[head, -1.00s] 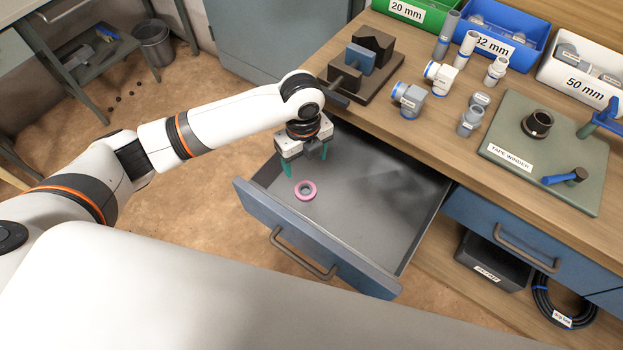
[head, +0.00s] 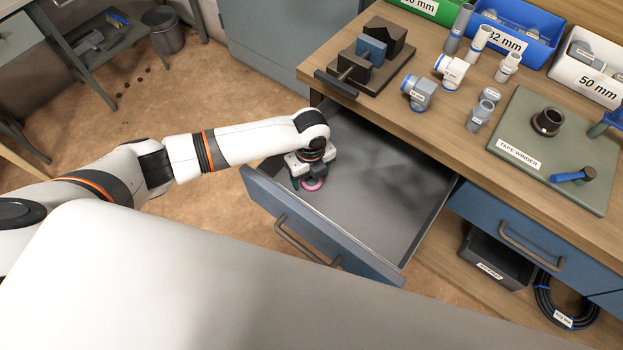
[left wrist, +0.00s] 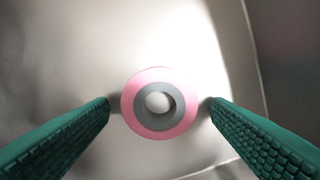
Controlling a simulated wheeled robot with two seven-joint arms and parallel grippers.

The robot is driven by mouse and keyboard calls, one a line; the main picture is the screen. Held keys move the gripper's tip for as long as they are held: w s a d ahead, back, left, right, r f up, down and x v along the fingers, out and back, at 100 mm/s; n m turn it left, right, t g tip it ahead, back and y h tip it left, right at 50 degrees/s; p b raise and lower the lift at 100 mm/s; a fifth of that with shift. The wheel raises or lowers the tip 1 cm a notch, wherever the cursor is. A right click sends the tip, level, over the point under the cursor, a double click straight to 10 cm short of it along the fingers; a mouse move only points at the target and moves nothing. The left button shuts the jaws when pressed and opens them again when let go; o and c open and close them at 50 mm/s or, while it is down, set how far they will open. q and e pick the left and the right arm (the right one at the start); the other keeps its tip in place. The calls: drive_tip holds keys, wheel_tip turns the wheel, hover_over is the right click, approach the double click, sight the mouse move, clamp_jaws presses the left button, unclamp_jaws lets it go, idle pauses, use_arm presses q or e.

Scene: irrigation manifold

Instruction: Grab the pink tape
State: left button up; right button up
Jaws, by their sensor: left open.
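The pink tape (head: 313,184) is a small roll with a grey core, lying flat on the floor of the open drawer (head: 375,205). My left gripper (head: 309,184) is down inside the drawer over the tape and partly hides it in the head view. In the left wrist view the tape (left wrist: 159,103) lies between the tips of my two green fingers (left wrist: 159,103). The left gripper is open, with a small gap on each side of the roll. My right gripper is not in view.
The drawer's front panel with its handle (head: 305,243) is close to my left gripper. The bench above holds a vise (head: 368,58), several pipe fittings (head: 419,92), a tape winder (head: 555,150) and labelled bins (head: 515,35). The rest of the drawer floor is empty.

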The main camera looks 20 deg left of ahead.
use_arm(q)
drive_tip(key=shift+f, duration=0.15)
drive_tip(key=c, duration=1)
